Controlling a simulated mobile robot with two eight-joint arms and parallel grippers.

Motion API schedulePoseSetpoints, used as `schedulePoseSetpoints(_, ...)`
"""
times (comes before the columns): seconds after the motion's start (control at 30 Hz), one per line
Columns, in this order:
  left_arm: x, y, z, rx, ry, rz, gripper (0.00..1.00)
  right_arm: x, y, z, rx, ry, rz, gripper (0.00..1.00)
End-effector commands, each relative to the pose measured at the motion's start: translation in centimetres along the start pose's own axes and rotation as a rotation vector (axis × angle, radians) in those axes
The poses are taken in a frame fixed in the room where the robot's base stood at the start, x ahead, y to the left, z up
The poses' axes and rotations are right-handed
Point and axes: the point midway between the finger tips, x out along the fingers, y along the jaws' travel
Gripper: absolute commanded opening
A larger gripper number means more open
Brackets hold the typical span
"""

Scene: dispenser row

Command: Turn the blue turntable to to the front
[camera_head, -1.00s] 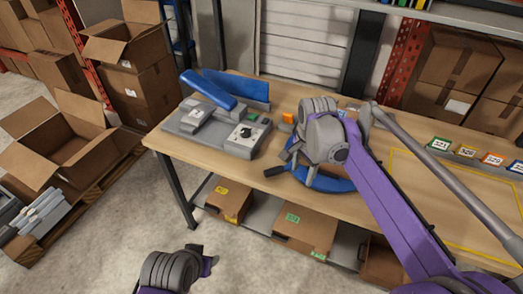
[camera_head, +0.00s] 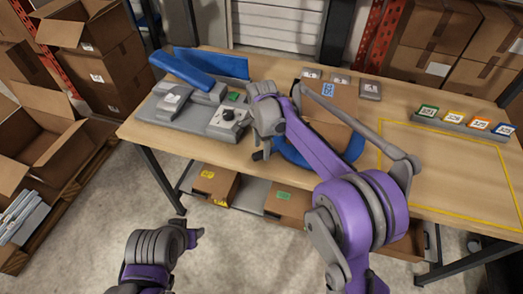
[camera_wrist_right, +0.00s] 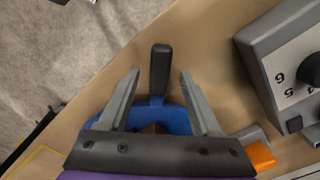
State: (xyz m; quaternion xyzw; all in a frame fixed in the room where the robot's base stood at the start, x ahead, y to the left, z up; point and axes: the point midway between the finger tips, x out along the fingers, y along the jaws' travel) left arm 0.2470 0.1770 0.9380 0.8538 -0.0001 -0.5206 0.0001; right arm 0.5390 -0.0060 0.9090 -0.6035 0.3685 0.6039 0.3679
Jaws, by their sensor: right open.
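The blue turntable (camera_head: 352,150) lies on the wooden table right of the grey machine, partly hidden by my right arm. A cardboard box (camera_head: 335,103) appears to stand on it. In the right wrist view the turntable's blue edge (camera_wrist_right: 178,122) shows with a black handle (camera_wrist_right: 160,62) sticking out from it. My right gripper (camera_wrist_right: 160,74) is open, with one finger on each side of the handle and gaps to both. In the head view my right gripper (camera_head: 260,148) is at the turntable's left side. My left gripper (camera_head: 197,236) hangs low in front of the table; its jaws are unclear.
The grey machine with blue parts (camera_head: 190,105) stands close left of the turntable; its dial shows in the wrist view. An orange block (camera_wrist_right: 261,155) lies near the right finger. Numbered tags (camera_head: 455,118) and a yellow-taped area (camera_head: 450,180) are at the right.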

Motion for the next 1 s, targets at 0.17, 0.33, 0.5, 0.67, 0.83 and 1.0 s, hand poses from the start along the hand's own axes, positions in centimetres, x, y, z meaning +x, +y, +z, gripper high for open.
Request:
schedulePoseSetpoints(0.17,0.0,0.0,0.0,0.000,0.000,0.000,0.50,1.6,0.0,0.0,0.000,0.000,0.000,0.65)
schedulePoseSetpoints(0.33,0.0,0.0,0.0,0.000,0.000,0.000,0.50,2.0,0.0,0.0,0.000,0.000,0.000,0.65)
schedulePoseSetpoints(0.5,0.0,0.0,0.0,0.000,0.000,0.000,0.50,1.9,0.0,0.0,-0.001,0.000,0.000,0.63)
schedulePoseSetpoints(0.67,0.0,0.0,0.0,0.000,0.000,0.000,0.50,1.9,0.0,0.0,-0.001,0.000,0.000,0.34)
schedulePoseSetpoints(0.83,0.0,0.0,0.0,0.000,0.000,0.000,0.50,1.9,0.0,0.0,-0.001,0.000,0.000,0.04)
schedulePoseSetpoints(1.0,0.0,0.0,0.0,0.000,0.000,0.000,0.50,1.9,0.0,0.0,-0.001,0.000,0.000,0.00)
